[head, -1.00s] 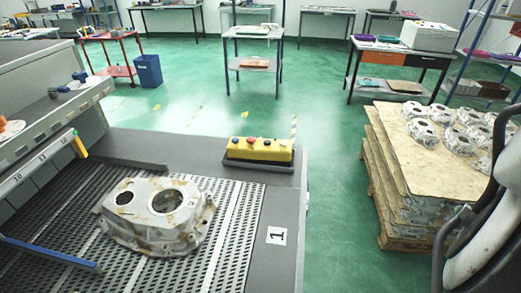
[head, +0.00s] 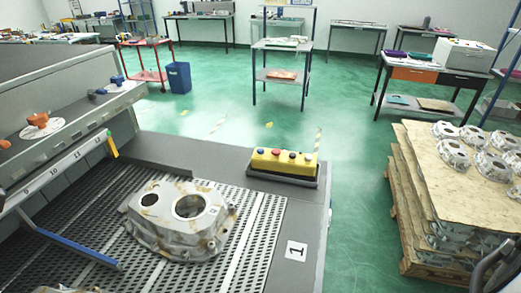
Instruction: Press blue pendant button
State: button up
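The yellow pendant box (head: 283,163) lies in a dark tray on the grey corner of the workbench, right of centre in the head view. A row of small round buttons sits on its top, some reddish and some dark or bluish. Nothing touches the box. My gripper is not in view; only a dark part of my arm shows at the lower right edge.
An aluminium casting (head: 180,222) lies on the perforated bench top (head: 75,235), in front and left of the box. A blue bar (head: 75,247) is at left. A pallet stack of castings (head: 418,190) stands right, with green floor (head: 350,215) between.

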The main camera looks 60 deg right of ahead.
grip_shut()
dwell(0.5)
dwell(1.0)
